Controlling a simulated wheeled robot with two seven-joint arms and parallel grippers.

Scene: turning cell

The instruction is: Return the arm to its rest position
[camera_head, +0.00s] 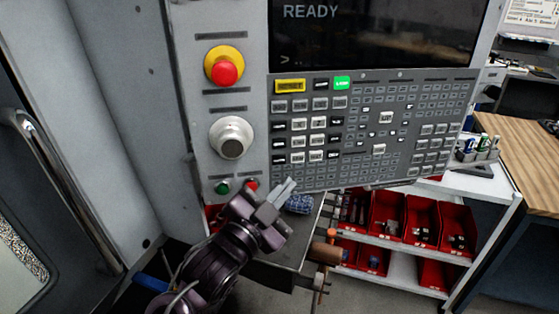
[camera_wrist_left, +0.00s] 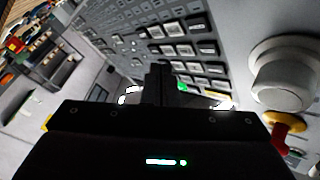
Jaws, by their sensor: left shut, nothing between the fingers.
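My left gripper (camera_head: 283,192) is in front of the lower left part of the machine's control panel (camera_head: 345,133), close to the green button (camera_head: 222,187) and the red button (camera_head: 250,185). Its fingers are together and hold nothing. In the left wrist view the shut fingers (camera_wrist_left: 161,82) point at the rows of keys (camera_wrist_left: 185,50). I cannot tell whether the fingertips touch the panel. My right gripper is in neither view.
The panel carries a red emergency stop (camera_head: 224,72), a grey dial (camera_head: 231,137) and a screen reading READY (camera_head: 370,30). A shelf with red bins (camera_head: 388,215) stands below right, beside a wooden-topped bench (camera_head: 525,150). A door handle (camera_head: 60,190) is at left.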

